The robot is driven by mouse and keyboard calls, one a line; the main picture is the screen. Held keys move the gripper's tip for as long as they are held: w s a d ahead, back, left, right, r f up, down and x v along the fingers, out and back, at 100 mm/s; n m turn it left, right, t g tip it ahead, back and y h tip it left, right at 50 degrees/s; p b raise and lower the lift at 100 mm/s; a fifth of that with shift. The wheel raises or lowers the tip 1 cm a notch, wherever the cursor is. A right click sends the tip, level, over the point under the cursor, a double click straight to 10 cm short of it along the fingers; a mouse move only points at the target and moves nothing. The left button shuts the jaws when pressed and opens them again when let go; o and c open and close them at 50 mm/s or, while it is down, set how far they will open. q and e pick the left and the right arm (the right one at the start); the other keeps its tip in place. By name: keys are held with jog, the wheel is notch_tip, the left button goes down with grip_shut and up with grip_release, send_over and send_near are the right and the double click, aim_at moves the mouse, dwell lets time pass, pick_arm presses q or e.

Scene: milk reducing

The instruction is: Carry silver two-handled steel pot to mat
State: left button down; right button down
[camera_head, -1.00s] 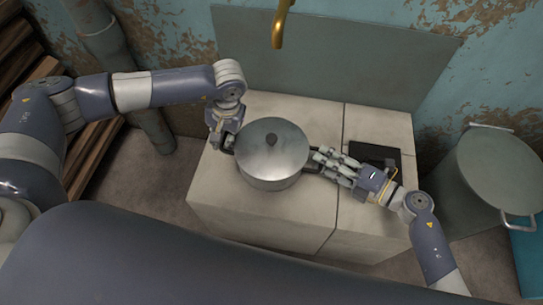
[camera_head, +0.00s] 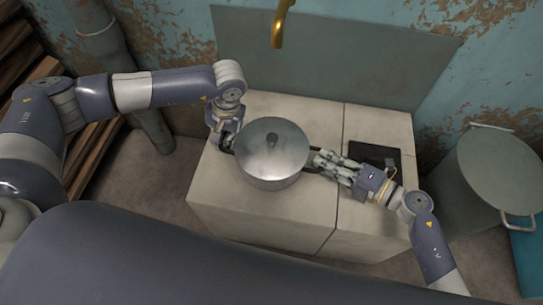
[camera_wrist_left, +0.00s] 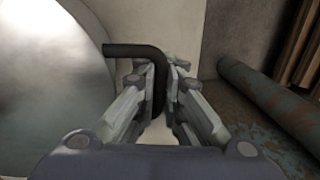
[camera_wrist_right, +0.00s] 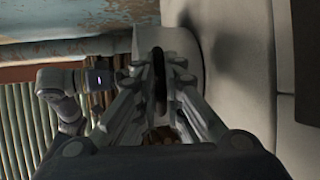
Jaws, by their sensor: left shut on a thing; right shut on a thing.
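The silver steel pot (camera_head: 270,160) with its lid and dark knob is upright over the pale stone counter; I cannot tell whether its base touches the top. My left gripper (camera_head: 228,145) is shut on the pot's left handle, a dark bent bar (camera_wrist_left: 135,50) that shows between its fingers in the left wrist view. My right gripper (camera_head: 318,160) is shut on the right handle, a dark strip (camera_wrist_right: 159,75) in the right wrist view. The black mat (camera_head: 374,153) lies on the counter's right part, behind my right gripper and partly hidden by it.
The stone counter (camera_head: 262,218) has bare room in front of the pot. A brass tap (camera_head: 279,28) hangs above the back. A large grey-green bin (camera_head: 490,180) stands on the floor at the right. A wall pipe (camera_head: 110,50) and wooden slats are at the left.

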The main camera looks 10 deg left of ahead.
pick_arm(q)
jog(key=shift+r+p, duration=2.45)
jog(key=shift+r, duration=0.2)
jog(key=shift+f, duration=0.1)
